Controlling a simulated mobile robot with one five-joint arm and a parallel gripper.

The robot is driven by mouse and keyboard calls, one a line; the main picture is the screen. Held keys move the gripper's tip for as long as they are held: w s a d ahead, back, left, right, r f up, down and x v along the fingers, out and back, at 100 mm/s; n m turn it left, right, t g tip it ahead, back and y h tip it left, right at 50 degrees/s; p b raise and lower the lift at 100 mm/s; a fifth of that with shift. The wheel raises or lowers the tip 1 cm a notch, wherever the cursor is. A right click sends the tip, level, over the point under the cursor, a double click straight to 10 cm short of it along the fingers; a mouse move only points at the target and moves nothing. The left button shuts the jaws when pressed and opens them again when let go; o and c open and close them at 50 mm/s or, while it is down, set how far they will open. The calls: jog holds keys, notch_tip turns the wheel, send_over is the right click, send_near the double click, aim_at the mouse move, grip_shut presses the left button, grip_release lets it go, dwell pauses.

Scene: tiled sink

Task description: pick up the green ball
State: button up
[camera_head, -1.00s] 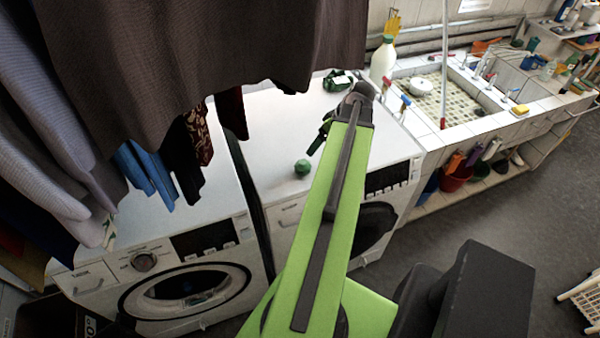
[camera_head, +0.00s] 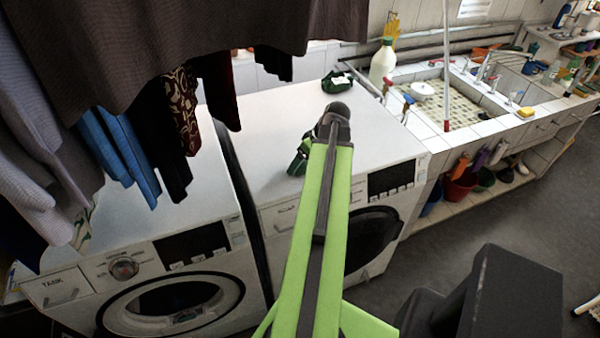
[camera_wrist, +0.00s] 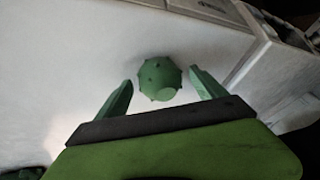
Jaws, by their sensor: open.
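My gripper (camera_wrist: 160,88) is open, with one green finger on each side of the ball. There are visible gaps between the ball and both fingers, so it is not gripped. In the head view my gripper (camera_head: 299,158) is a small dark green shape left of my arm's end. The ball cannot be told apart from it there.
A dark green item (camera_head: 337,82) lies at the back of the machine top. A white bottle (camera_head: 383,62) stands beside the tiled sink (camera_head: 470,108). Clothes (camera_head: 150,130) hang over the left. A second washer (camera_head: 170,240) stands left.

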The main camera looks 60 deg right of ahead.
jog(key=shift+r, duration=0.15)
jog(key=c, duration=1.5)
notch_tip(320, 180, up, 5)
jog(key=p, duration=0.5)
jog(key=shift+r, duration=0.15)
jog(key=shift+s+d+r+p, duration=1)
jog(key=shift+s+d, duration=0.25)
jog(key=shift+s, duration=0.25)
jog(key=shift+s+d+r+p, duration=0.85)
jog(key=shift+s+d+p, duration=0.3)
jog(key=shift+s, duration=0.3)
jog(key=shift+s+d+r+p, duration=0.95)
jog(key=shift+s+d, duration=0.35)
jog(key=shift+s, duration=0.2)
